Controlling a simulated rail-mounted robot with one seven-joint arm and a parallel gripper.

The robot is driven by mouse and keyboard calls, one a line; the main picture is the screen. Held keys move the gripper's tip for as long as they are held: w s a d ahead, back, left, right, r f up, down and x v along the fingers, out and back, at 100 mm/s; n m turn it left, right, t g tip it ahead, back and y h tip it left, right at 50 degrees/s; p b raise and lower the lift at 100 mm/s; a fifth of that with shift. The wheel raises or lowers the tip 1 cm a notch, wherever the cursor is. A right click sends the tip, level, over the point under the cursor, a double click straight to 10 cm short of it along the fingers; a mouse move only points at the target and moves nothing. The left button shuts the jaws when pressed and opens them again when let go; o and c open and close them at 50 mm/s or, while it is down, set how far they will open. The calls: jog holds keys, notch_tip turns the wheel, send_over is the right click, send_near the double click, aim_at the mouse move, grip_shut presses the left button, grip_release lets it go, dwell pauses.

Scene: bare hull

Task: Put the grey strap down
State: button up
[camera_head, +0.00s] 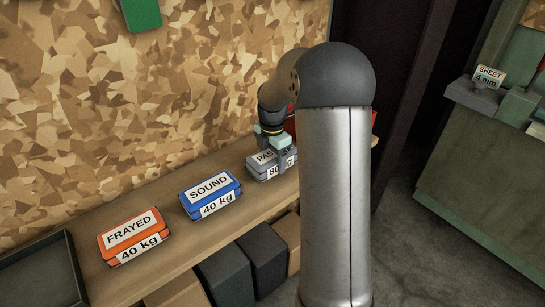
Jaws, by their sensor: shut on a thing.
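The grey strap (258,171) is a flat grey bundle with white labels, partly readable as "PAS…" and "80". It is at the right part of the wooden shelf (158,215). My gripper (283,163) is shut on it from above, with a pale green finger on its right part. My arm hides the strap's right end. I cannot tell whether its underside touches the shelf.
A blue strap (209,191) marked "SOUND 40 kg" and an orange strap (132,236) marked "FRAYED 40 kg" lie to the left on the shelf. A dark tray (42,275) is at the far left. Something red (375,117) shows behind my arm.

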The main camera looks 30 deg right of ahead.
aim_at(272, 153)
jog(key=shift+f, duration=0.2)
jog(key=o, duration=1.2)
jog(key=shift+o, duration=0.2)
notch_tip(272, 153, up, 12)
jog(key=shift+r, duration=0.1)
jog(key=s+a+m, duration=0.8)
jog(key=s+a, duration=0.2)
jog(key=s+a+f+m, duration=0.3)
jog(key=s+m, duration=0.3)
jog(key=s, duration=0.2)
jog(key=s+a+f+m, duration=0.3)
jog(key=s+m, duration=0.3)
jog(key=s, duration=0.3)
jog(key=shift+s+f, duration=0.25)
jog(key=shift+s, duration=0.05)
